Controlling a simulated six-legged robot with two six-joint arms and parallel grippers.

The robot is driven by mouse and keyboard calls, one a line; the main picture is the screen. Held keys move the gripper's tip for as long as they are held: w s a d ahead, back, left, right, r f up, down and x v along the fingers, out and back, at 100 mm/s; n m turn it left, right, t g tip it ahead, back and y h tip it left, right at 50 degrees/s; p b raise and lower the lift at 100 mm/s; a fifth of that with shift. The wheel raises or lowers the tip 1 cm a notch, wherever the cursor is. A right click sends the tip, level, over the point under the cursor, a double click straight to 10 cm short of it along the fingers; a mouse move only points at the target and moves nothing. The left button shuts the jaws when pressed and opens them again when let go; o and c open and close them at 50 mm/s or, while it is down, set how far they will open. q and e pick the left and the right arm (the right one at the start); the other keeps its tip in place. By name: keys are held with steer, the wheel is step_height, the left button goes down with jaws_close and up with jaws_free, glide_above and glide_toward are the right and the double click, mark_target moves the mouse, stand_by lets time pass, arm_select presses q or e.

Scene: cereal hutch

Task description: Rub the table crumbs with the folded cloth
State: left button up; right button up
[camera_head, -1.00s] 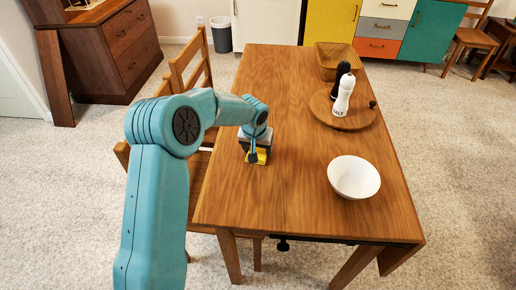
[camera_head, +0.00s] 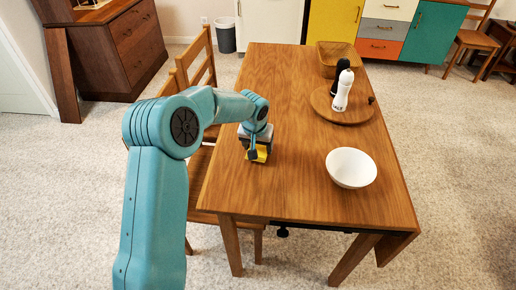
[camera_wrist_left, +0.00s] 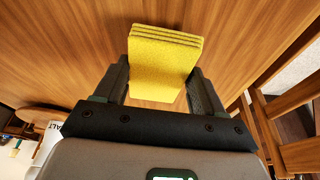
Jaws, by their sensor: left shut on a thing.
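The folded cloth (camera_wrist_left: 162,58) is yellow and shows several layers in the left wrist view. My left gripper (camera_wrist_left: 160,85) is shut on it, with one dark finger on each side. In the head view the cloth (camera_head: 262,154) shows as a small yellow patch under my left gripper (camera_head: 257,150), at the left side of the wooden table (camera_head: 290,110). I cannot tell whether the cloth touches the tabletop. No crumbs can be made out in either view. My right gripper is not in view.
A white bowl (camera_head: 351,168) stands on the table to the right. A round wooden board (camera_head: 342,112) holds a white salt mill (camera_head: 342,92) and a black mill (camera_head: 341,70). A wicker basket (camera_head: 333,58) is at the far end. Chairs (camera_head: 206,62) stand along the left edge.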

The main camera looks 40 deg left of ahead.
mark_target(258, 147)
arm_select(q)
steer(key=shift+r+p, duration=1.6)
steer(key=shift+r, duration=1.4)
